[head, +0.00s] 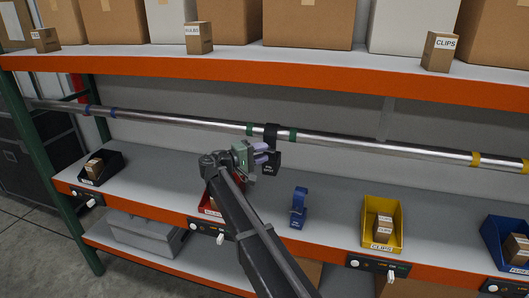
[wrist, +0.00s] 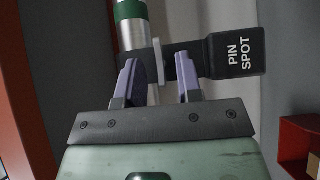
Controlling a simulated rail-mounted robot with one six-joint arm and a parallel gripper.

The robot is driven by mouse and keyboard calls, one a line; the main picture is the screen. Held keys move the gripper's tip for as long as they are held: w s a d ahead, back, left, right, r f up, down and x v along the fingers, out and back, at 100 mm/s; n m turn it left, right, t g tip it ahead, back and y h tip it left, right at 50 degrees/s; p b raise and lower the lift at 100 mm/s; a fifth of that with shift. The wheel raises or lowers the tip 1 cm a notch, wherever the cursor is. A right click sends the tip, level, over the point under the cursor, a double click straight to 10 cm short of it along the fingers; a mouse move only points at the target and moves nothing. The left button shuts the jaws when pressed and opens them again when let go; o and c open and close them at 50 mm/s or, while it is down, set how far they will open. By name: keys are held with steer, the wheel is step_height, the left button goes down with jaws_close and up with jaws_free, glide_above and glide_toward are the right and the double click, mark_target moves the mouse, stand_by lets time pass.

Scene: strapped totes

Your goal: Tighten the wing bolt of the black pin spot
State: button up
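The black pin spot (head: 269,163) hangs by its black clamp (head: 272,131) from the silver pipe, between two green tape bands. In the wrist view the pin spot (wrist: 236,56) shows its white lettering, at the right. A pale grey wing bolt (wrist: 159,62) sticks out of the black clamp toward me, seen edge-on. My gripper (head: 264,152) is at the clamp, with purple fingers. In the wrist view my gripper (wrist: 158,76) is open, one finger on each side of the wing bolt, with gaps between. The wing bolt is hidden behind my gripper in the head view.
The silver pipe (head: 355,143) runs across under the orange-edged upper shelf. A yellow bin (head: 398,234), a blue bin (head: 494,241), a black bin (head: 115,163) and a red bin (head: 208,201) also sit there. Bare shelf lies between them.

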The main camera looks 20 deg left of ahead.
steer(key=shift+w+d, duration=0.5)
steer(key=shift+w, duration=0.05)
jaws_close()
